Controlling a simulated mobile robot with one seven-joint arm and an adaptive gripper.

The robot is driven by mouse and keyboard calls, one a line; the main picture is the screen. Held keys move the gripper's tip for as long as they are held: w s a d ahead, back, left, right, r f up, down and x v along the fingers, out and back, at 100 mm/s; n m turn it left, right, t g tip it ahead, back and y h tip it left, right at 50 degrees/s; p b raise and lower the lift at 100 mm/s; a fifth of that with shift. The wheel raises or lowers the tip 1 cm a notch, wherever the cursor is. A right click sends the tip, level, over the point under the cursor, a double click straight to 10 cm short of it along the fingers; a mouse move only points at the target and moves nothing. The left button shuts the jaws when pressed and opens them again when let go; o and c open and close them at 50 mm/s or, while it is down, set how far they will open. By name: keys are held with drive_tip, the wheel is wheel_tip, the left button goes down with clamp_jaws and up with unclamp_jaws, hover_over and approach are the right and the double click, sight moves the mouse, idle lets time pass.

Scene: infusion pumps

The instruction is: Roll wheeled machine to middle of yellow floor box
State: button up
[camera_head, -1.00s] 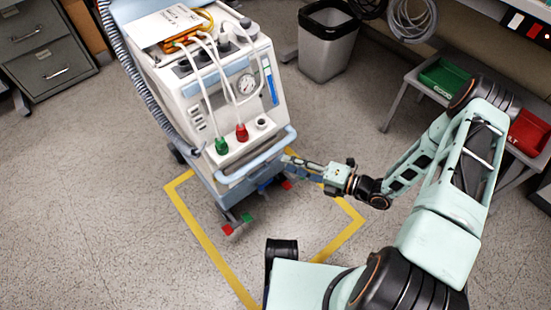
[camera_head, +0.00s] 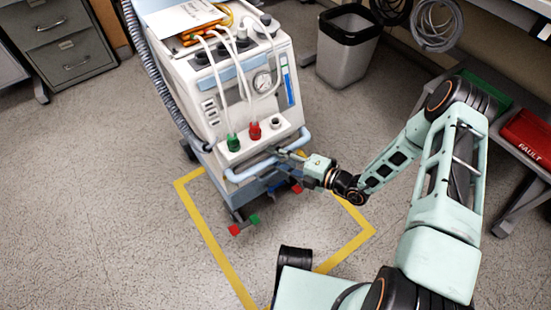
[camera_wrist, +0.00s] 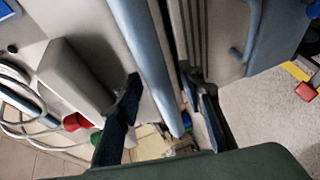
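The wheeled machine (camera_head: 232,92) is a white and pale-blue unit with a gauge, tubes and a blue front handle (camera_head: 245,173). It stands upright over the back left part of the yellow floor box (camera_head: 212,235), its front casters (camera_head: 235,229) inside the outline and its rear beyond the back edge. My gripper (camera_head: 284,154) is at the right end of the handle. In the wrist view, my gripper's fingers (camera_wrist: 165,115) are apart, with the blue handle bar (camera_wrist: 150,65) running between them. A gap shows between the left finger and the bar.
A grey bin (camera_head: 346,48) stands behind and right of the machine. A low table with a red bin (camera_head: 528,135) is at the right. A filing cabinet (camera_head: 62,38) is at the back left.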

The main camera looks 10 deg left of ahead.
drive_tip(key=shift+a, duration=0.2)
drive_tip(key=shift+c, duration=0.2)
clamp_jaws()
